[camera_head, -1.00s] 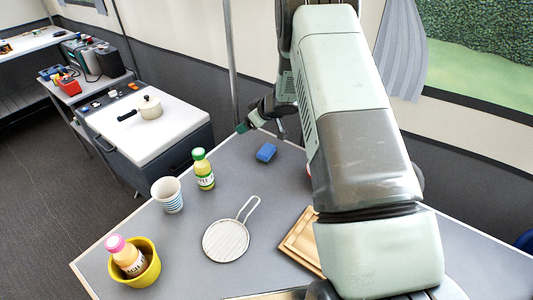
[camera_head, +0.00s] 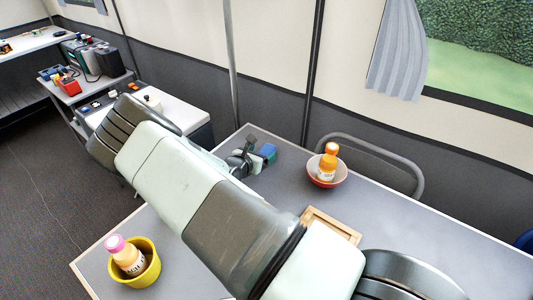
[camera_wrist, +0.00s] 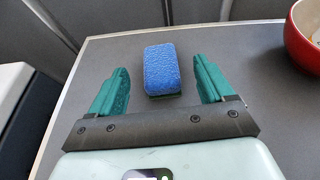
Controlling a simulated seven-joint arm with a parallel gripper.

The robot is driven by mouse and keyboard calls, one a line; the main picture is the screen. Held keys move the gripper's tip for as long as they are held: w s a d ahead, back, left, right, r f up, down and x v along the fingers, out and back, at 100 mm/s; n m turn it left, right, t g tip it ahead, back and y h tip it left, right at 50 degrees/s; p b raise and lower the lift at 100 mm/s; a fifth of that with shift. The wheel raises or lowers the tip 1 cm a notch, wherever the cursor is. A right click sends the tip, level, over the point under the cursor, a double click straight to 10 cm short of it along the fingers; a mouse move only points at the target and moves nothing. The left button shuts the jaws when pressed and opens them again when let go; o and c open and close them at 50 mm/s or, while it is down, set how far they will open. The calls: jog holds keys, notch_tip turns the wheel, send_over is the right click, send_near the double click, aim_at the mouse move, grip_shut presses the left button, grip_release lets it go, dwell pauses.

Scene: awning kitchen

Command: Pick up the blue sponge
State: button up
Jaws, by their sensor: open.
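The blue sponge (camera_wrist: 162,70) lies on the grey table (camera_wrist: 245,60), upright in the wrist view, with a dark green underside edge. In the head view the sponge (camera_head: 268,152) shows near the table's far corner, right beside my gripper (camera_head: 252,152). In the wrist view my gripper (camera_wrist: 160,90) is open, with its teal fingers apart. The sponge lies ahead of the gripper, centred between the two fingers, with gaps on both sides. It is not gripped.
A red bowl (camera_wrist: 303,40) stands right of the sponge; in the head view it holds an orange-capped bottle (camera_head: 328,163). A wooden board (camera_head: 331,224) and a yellow bowl (camera_head: 148,274) with a pink-capped bottle (camera_head: 126,254) are nearer. My arm hides the table's middle.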

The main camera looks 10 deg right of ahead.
aim_at(266, 150)
jog(key=shift+f+x, duration=0.15)
jog(key=shift+x, duration=1.6)
jog(key=shift+f+x, duration=0.15)
jog(key=shift+x, duration=1.55)
jog(key=shift+a, duration=0.1)
